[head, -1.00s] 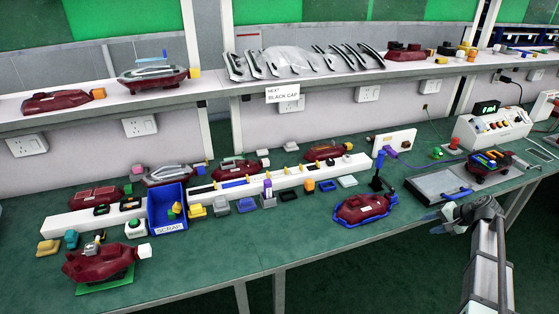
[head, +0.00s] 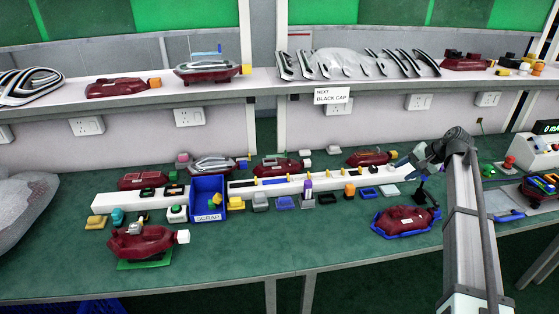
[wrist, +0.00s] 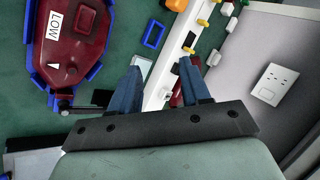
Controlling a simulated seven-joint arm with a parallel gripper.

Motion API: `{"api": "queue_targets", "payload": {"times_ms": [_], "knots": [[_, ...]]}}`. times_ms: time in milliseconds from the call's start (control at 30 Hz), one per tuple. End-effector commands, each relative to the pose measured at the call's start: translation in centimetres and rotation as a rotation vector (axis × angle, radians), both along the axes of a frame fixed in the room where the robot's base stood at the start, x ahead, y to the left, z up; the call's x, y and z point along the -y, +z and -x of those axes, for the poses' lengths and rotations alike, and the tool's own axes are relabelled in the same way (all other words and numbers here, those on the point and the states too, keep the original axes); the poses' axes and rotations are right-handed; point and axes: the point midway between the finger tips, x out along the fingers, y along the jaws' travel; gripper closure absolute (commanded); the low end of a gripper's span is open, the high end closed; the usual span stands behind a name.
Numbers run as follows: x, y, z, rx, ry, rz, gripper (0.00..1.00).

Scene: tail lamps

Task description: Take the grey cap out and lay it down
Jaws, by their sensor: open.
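A grey block (head: 260,201), possibly the grey cap, stands on the green bench in front of the white rail. A small grey piece (head: 136,228) sits on top of the dark red lamp (head: 150,243) on a green mat at the front left; I cannot tell which is the cap. My gripper (head: 413,168) is above the bench at the right end of the rail, far to the right of both. In the wrist view my gripper (wrist: 160,72) is open with nothing held. A pale flat piece (wrist: 141,68) shows below, between the fingers.
A red lamp marked LOW (wrist: 72,35) lies in a blue cradle, also in the head view (head: 406,221). The white rail (head: 300,184), a blue SCRAP bin (head: 208,195) and several small coloured caps crowd the bench. The front left bench (head: 60,275) is clear.

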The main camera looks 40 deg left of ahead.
Motion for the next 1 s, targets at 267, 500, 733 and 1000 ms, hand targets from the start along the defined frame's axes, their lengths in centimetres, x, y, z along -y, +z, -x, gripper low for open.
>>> {"api": "queue_targets", "payload": {"times_ms": [267, 500, 733, 1000], "knots": [[-12.9, 0.3, 4.6, -0.029, 0.146, 0.087, 0.53], [-23.0, 0.6, 10.1, -0.042, 0.262, 0.168, 0.53], [-32.0, 1.0, 16.5, -0.042, 0.367, 0.248, 0.53], [-41.5, 1.8, 25.6, -0.027, 0.482, 0.340, 0.53]]}}
